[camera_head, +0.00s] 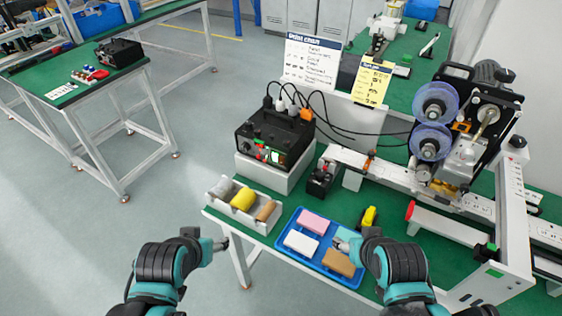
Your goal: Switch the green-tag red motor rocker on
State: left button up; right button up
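A black control box (275,135) stands on a white block near the left end of the green-topped bench. Its front carries small knobs and red and green parts (272,156). These are too small to tell which is the green-tag red motor rocker or how it is set. A small black switch box (321,178) sits to the right of it. My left gripper (222,243) is in front of the bench's left corner, apart from the box. My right gripper (343,243) is over the blue tray. Both grippers are too small to tell open from shut.
A blue tray (290,252) with coloured blocks and a white bin (214,200) with rolls lie along the front edge. A machine with blue reels (435,120) stands at the right. Black cables run behind the control box. Two signs (312,60) stand behind.

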grip_shut()
dwell(1.2)
